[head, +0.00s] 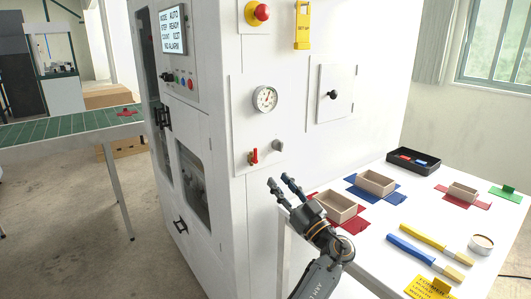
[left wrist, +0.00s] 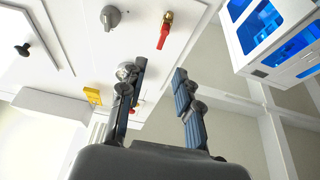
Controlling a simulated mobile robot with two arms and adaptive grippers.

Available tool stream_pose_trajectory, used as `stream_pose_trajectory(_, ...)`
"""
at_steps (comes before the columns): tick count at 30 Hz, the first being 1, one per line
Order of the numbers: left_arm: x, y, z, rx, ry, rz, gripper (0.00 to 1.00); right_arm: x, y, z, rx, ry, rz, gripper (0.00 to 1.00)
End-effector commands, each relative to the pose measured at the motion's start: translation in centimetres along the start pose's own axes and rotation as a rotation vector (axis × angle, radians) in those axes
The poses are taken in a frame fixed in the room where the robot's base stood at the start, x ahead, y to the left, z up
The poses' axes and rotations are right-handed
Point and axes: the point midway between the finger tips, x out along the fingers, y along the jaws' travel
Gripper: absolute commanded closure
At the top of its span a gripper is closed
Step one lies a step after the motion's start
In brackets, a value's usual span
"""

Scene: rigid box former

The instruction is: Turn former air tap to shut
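The air tap has a red lever (head: 253,156) on the white front panel of the former, below the round gauge (head: 265,98). In the left wrist view the red lever (left wrist: 164,34) extends from a brass fitting (left wrist: 168,17) towards the gauge side. A grey knob (head: 278,145) sits beside it, also seen in the left wrist view (left wrist: 110,17). My left gripper (head: 279,179) is below and right of the tap in the head view, apart from it. Its fingers (left wrist: 160,72) are spread and empty. My right gripper is not in view.
A white table (head: 377,247) on the right holds cardboard boxes (head: 376,182) on coloured sheets, a black tray (head: 413,162), brushes and a yellow sign. A black-handled panel door (head: 333,94) is right of the gauge.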

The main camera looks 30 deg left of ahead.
Motion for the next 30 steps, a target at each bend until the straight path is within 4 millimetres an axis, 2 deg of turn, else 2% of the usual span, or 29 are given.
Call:
stream_pose_trajectory(1,1.2,-0.1,-0.4,0.002,0.001,-0.002,0.67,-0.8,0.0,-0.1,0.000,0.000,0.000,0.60)
stream_pose_trajectory(9,7.1,0.0,-0.4,0.004,-0.001,-0.001,0.67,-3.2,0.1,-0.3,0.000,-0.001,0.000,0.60)
stream_pose_trajectory(15,10.3,0.0,-0.3,0.003,-0.001,-0.001,0.67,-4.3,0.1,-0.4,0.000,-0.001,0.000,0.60)
stream_pose_trajectory(21,11.6,0.0,0.0,0.003,-0.002,0.001,0.67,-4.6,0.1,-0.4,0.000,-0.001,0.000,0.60)
stream_pose_trajectory(30,11.7,0.0,0.1,0.002,-0.002,0.001,0.69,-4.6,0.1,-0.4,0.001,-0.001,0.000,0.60)
